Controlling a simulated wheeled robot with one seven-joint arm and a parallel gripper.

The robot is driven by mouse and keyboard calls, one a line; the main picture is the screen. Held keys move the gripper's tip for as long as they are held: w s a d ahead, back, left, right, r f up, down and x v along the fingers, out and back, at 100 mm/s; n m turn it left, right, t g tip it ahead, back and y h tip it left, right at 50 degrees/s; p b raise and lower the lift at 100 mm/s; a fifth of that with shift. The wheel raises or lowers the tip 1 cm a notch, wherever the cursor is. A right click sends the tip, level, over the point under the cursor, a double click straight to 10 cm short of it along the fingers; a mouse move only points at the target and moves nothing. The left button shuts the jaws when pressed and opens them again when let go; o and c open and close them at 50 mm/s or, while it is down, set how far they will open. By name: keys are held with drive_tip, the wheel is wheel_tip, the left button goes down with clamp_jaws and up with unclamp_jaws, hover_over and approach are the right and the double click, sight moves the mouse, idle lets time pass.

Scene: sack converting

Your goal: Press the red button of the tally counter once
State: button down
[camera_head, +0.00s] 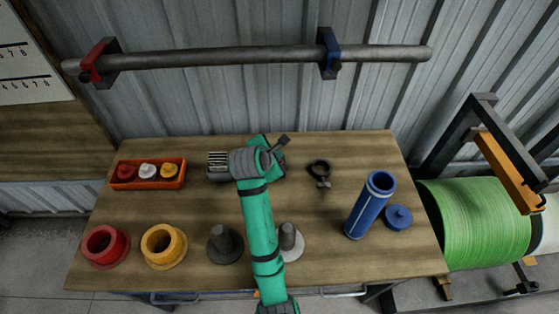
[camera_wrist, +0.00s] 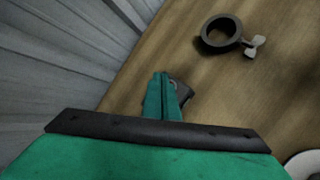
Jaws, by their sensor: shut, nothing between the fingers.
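The tally counter is not clearly seen. In the wrist view a small dark object (camera_wrist: 181,92), which may be the counter, shows just beyond and to the right of my fingertips, mostly hidden by them. I cannot see a red button on it. My gripper (camera_wrist: 164,77) is shut and empty, its green fingers together, pointing at the wooden table by this dark object. Whether they touch it I cannot tell. In the head view my arm reaches over the table's middle and hides the spot below my wrist.
A dark ring clamp (camera_head: 319,171) lies right of my wrist; it shows in the wrist view (camera_wrist: 207,45). A blue tube (camera_head: 369,207) and blue cap (camera_head: 398,218) stand at right. An orange tray (camera_head: 148,185), red ring (camera_head: 104,246) and yellow ring (camera_head: 163,246) are left.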

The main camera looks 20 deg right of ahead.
wheel_tip(320, 180, up, 5)
idle(0.6)
idle(0.7)
